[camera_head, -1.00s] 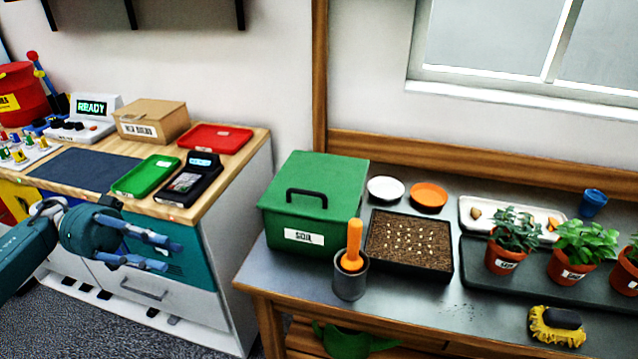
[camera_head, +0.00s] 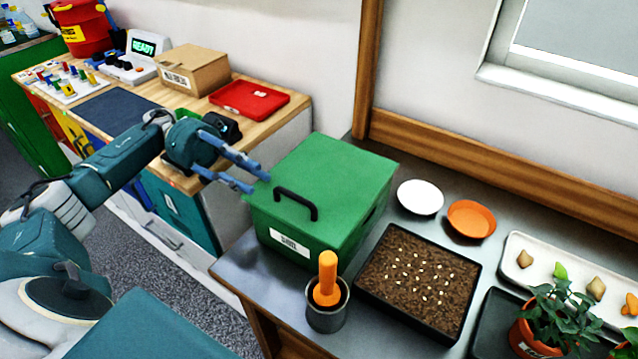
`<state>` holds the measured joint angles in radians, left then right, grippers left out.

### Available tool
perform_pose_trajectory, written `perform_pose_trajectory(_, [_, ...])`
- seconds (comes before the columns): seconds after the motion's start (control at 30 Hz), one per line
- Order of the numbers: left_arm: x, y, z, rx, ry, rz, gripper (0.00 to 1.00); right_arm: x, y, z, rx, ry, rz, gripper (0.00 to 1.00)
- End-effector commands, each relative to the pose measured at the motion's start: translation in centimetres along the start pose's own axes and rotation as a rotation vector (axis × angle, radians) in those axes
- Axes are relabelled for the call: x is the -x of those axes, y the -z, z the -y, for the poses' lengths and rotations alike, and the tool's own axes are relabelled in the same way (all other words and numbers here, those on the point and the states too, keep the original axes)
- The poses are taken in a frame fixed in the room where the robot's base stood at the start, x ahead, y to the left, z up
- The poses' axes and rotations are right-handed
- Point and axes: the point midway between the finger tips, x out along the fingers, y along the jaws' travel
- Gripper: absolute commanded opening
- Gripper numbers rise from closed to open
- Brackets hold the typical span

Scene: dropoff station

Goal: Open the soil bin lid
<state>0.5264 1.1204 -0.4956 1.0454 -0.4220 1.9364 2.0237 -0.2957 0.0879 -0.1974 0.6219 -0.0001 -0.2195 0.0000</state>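The green soil bin (camera_head: 335,235) stands at the left end of the grey workbench. Its green lid (camera_head: 335,175) is closed and carries a black arched handle (camera_head: 297,202) near its front edge. A white label is on the bin's front. My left gripper (camera_head: 260,182) is open, its two blue fingers pointing right at the bin's left side. The fingertips are close to the lid's left edge and a short way from the handle; whether they touch the lid I cannot tell. Nothing is between the fingers. My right gripper is not in view.
A grey cup (camera_head: 327,312) with an orange-handled tool stands in front of the bin. A seed tray (camera_head: 420,280) is right of it, with white (camera_head: 420,197) and orange (camera_head: 471,219) dishes behind. A wooden counter (camera_head: 285,108) with a red tray (camera_head: 249,98) lies back left.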

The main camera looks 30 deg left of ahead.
Motion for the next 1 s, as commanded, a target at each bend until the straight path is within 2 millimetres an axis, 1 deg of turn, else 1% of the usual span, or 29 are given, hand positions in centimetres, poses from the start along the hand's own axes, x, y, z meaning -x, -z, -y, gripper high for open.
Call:
perform_pose_trajectory(0.07, [-0.2,0.0,-0.1,0.001,-0.001,0.001,0.28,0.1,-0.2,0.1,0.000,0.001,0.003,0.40])
perform_pose_trajectory(0.17, [-1.0,0.1,-0.1,0.002,-0.001,0.002,0.28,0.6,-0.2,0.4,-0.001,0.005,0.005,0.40])
perform_pose_trajectory(0.27, [-2.6,0.1,-0.3,0.002,-0.004,0.003,0.28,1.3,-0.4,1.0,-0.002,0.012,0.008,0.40])
perform_pose_trajectory(0.43, [-5.9,0.2,-0.3,0.001,-0.004,0.001,0.28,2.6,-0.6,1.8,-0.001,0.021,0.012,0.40])
perform_pose_trajectory(0.6, [-8.8,0.1,-0.2,0.001,-0.002,0.001,0.28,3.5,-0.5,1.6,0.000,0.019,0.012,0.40])
perform_pose_trajectory(0.7, [-9.9,0.1,-0.1,0.000,-0.001,0.000,0.28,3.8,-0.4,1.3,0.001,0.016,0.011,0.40])
perform_pose_trajectory(0.83, [-10.7,0.0,-0.1,0.000,0.000,0.000,0.28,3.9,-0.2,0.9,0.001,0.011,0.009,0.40])
perform_pose_trajectory(1.0, [-10.8,0.0,0.0,0.000,0.001,0.000,0.28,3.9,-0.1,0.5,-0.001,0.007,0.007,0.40])
